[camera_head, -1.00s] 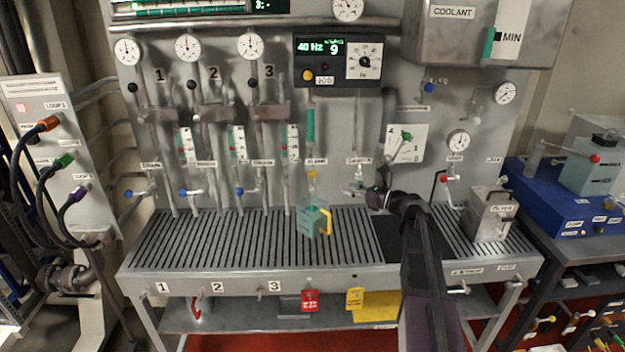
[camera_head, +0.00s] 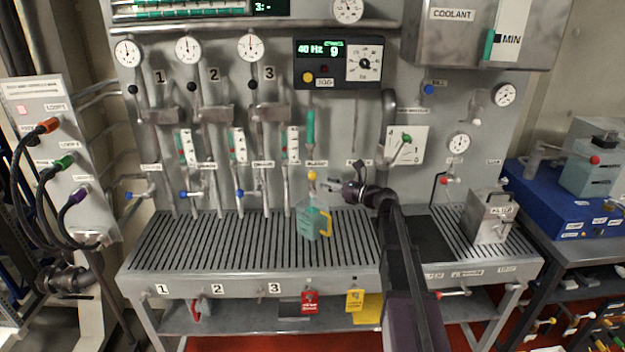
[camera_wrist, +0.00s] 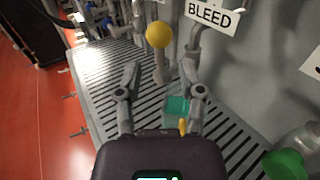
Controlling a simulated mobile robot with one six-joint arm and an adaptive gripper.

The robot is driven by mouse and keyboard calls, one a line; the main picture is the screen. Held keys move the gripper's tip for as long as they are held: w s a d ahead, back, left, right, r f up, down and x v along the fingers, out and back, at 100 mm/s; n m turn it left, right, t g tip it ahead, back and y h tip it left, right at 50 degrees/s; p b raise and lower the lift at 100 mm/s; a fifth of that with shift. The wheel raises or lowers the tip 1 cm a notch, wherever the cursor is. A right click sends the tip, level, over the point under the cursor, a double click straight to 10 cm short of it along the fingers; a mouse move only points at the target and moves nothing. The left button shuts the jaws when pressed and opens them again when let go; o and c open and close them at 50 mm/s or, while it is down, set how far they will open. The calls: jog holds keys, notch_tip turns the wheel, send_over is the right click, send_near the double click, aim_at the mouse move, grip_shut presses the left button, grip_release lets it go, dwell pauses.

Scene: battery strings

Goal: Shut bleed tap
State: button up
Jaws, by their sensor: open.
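The bleed tap has a yellow ball knob (camera_head: 312,175) on the panel below a small label. In the wrist view the yellow ball (camera_wrist: 158,34) sits on a grey stem, with the BLEED sign (camera_wrist: 214,13) to its right. My gripper (camera_head: 336,185) is open and empty, just right of the tap in the head view. In the wrist view my gripper's fingers (camera_wrist: 160,75) are spread, with the ball beyond the tips and between their lines. They do not appear to touch it. A jug with teal liquid (camera_head: 312,224) and a yellow handle stands on the grating below the tap.
The slatted grating (camera_head: 255,240) is mostly clear left of the jug. A filter box (camera_head: 491,216) stands at the right. Loop taps with blue knobs (camera_head: 184,194) line the panel to the left. A green-handled valve (camera_head: 406,138) is above right of my gripper.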

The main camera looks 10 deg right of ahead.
aim_at(313, 176)
jog(key=shift+x, duration=3.15)
grip_shut()
